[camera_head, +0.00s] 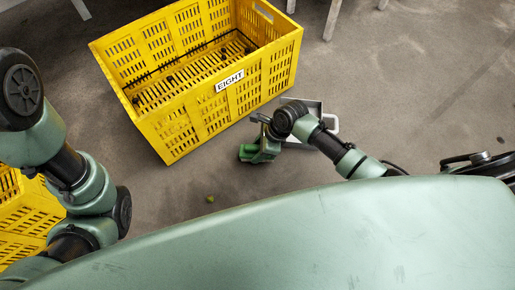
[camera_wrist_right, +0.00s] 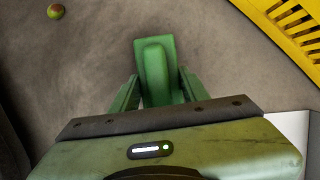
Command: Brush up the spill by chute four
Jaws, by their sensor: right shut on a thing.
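My right gripper (camera_head: 258,150) is low over the floor in front of the yellow crate marked EIGHT. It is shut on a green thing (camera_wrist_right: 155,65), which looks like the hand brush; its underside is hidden. The green thing also shows in the head view (camera_head: 247,153). A small green and reddish round fruit (camera_wrist_right: 55,11) lies on the floor, apart from the brush; it also shows in the head view (camera_head: 210,199). A pale pan-like thing with a handle (camera_head: 331,124) is partly hidden behind my right arm. My left gripper is out of view. No chute number four is seen.
The yellow crate (camera_head: 182,140) stands just beyond my right gripper, with a few dark bits inside. Another yellow crate (camera_head: 14,222) is at the left behind my left arm. A small dark lump (camera_head: 501,140) lies at the right. The floor between is mostly clear.

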